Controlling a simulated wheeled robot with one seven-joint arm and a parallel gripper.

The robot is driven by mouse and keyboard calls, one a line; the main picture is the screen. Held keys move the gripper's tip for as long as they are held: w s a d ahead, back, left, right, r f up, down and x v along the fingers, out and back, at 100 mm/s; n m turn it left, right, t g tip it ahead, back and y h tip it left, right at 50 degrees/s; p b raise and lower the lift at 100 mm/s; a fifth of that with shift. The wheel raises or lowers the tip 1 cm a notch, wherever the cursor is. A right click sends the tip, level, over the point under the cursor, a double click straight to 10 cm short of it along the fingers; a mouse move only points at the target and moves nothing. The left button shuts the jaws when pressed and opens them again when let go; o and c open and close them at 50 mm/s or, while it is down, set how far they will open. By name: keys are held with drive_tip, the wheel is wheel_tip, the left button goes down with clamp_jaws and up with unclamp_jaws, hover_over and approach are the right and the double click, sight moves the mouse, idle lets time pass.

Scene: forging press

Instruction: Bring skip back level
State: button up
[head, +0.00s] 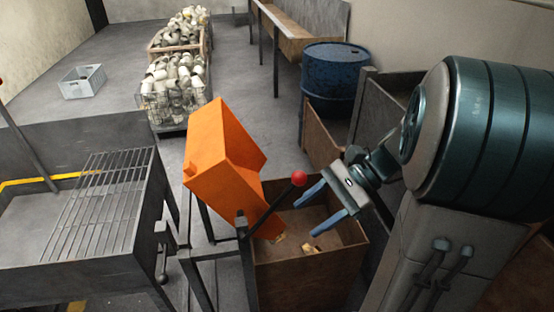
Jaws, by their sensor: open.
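The orange skip (225,148) is tipped steeply on its dark frame (198,262), its mouth turned down to the right over a brown bin (305,273). A dark lever with a red ball knob (298,178) rises beside the skip and slants up to the right. My gripper (312,210) is open, with its two blue fingers pointing left, on the right of the red knob. The knob appears close to the upper finger; I cannot tell if they touch. Some small yellowish pieces (310,248) lie in the bin.
A dark table with a grate (95,205) stands at left. Behind are wire crates full of pale pieces (177,82), a blue drum (334,75), a grey crate (82,80) and a bench (290,30). Brown panels (321,135) stand behind my gripper. Open floor lies at upper left.

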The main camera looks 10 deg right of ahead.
drive_tip(key=w+d+m+t+y, duration=0.6)
drive_tip(key=d+m, duration=0.2)
drive_tip(key=d, duration=0.2)
drive_tip(key=x, duration=0.9)
drive_tip(key=r+p+x, duration=0.1)
drive_tip(key=x, duration=0.3)
drive_tip(key=shift+w+a, duration=0.1)
drive_tip(key=shift+w, duration=0.1)
drive_tip(key=shift+c, duration=0.3)
clamp_jaws()
drive_tip(key=shift+r, duration=0.1)
